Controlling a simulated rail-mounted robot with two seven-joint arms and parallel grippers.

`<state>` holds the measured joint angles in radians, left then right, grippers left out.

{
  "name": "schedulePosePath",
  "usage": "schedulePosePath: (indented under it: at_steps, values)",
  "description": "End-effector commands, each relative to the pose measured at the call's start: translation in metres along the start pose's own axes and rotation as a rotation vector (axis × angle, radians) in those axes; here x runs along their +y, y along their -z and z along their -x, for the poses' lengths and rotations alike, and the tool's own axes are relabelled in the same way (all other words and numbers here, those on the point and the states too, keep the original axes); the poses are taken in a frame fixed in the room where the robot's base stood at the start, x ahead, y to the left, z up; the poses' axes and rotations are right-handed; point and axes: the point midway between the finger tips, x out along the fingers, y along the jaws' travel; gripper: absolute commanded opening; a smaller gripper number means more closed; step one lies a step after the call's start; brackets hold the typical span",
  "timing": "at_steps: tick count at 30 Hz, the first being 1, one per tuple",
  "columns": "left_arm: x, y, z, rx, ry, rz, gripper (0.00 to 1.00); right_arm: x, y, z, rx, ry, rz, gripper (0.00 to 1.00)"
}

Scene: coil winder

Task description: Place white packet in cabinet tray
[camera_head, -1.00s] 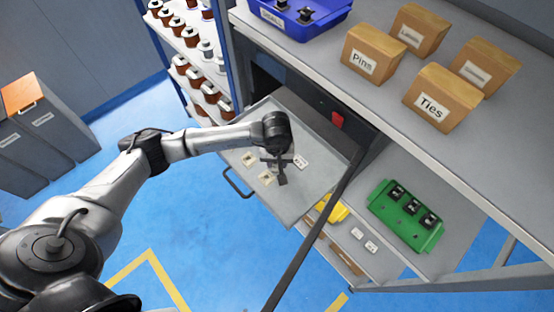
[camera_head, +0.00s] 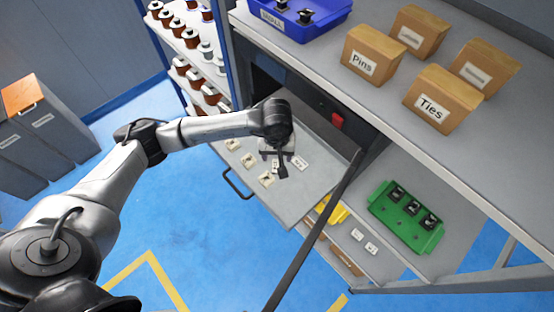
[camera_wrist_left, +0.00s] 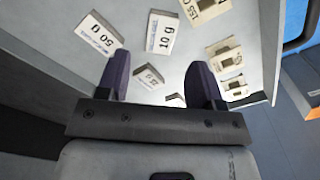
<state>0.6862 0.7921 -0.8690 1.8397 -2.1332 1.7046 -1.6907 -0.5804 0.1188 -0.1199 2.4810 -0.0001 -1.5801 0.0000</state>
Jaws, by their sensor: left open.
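The cabinet tray (camera_head: 305,198) is a grey pulled-out drawer with several flat packets on it. My left gripper (camera_head: 281,168) is over the tray; the wrist view shows its two dark fingers (camera_wrist_left: 160,88) apart. A small white packet (camera_wrist_left: 150,77) lies between and beyond the fingers, with a visible gap to each finger. A white packet marked 10 g (camera_wrist_left: 162,34) and one marked 50 g (camera_wrist_left: 100,34) lie farther off. The 50 g packet's label also shows in the head view (camera_head: 300,163). My right gripper is out of view.
Beige cut-out packets (camera_head: 248,159) lie along the tray's left side. A shelf below holds a green tray (camera_head: 405,220) and two small white pieces (camera_head: 357,234). Cardboard boxes (camera_head: 430,100) and a blue bin (camera_head: 300,18) stand on the top. A spool rack (camera_head: 190,60) is behind.

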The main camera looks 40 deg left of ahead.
Motion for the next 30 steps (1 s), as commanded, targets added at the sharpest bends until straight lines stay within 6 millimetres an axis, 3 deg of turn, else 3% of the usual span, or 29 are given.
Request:
schedulePosePath:
  at_steps: [6,12,30]
  values:
    - [0.0,0.001,0.04,0.003,-0.002,0.0,0.61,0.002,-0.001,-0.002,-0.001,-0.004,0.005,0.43]
    - [0.0,0.0,0.062,0.001,-0.001,0.0,0.61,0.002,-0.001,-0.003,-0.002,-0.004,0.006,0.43]
    - [0.0,0.0,0.072,-0.001,0.0,0.0,0.61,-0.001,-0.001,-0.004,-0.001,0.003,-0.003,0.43]
